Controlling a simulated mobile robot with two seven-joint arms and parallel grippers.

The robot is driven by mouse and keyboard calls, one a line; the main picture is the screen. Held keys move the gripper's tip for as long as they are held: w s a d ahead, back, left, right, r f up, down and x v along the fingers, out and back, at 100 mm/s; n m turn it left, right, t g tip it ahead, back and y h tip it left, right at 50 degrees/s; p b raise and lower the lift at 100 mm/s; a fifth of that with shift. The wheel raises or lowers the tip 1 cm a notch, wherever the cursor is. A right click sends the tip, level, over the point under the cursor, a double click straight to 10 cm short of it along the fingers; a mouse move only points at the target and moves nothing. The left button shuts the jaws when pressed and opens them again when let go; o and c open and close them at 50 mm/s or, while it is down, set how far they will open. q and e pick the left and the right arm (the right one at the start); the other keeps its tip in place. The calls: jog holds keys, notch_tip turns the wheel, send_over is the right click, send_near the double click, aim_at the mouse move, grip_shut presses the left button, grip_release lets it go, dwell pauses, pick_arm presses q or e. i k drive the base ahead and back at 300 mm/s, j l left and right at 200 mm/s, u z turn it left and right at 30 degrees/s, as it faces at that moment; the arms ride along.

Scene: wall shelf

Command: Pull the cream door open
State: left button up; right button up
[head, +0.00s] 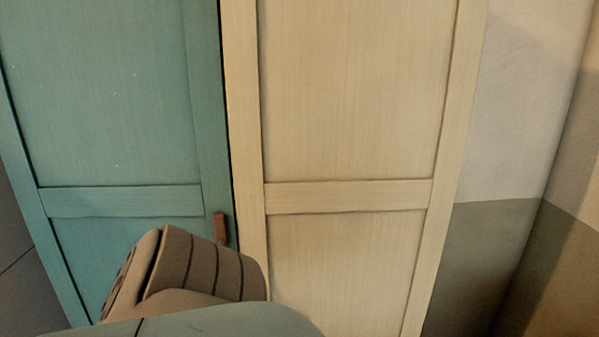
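The cream door (350,95) is a tall panelled door that fills the middle and right of the head view. A narrow dark gap runs along its left edge, beside the teal door (115,90). I cannot tell whether the cream door is shut or slightly ajar. No handle shows on its visible face; the lower left part is hidden behind a link of my arm. A small brown handle (220,228) shows at the right edge of the teal door, partly covered by that link. Neither of my grippers is in view.
A wall, pale above and grey-green below (490,250), stands to the right of the cream door and meets another wall at a corner. Dark grey surface (20,275) shows at the lower left. My arm and body cover the bottom left and middle.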

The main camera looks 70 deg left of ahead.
aim_at(349, 121)
jog(key=u, duration=2)
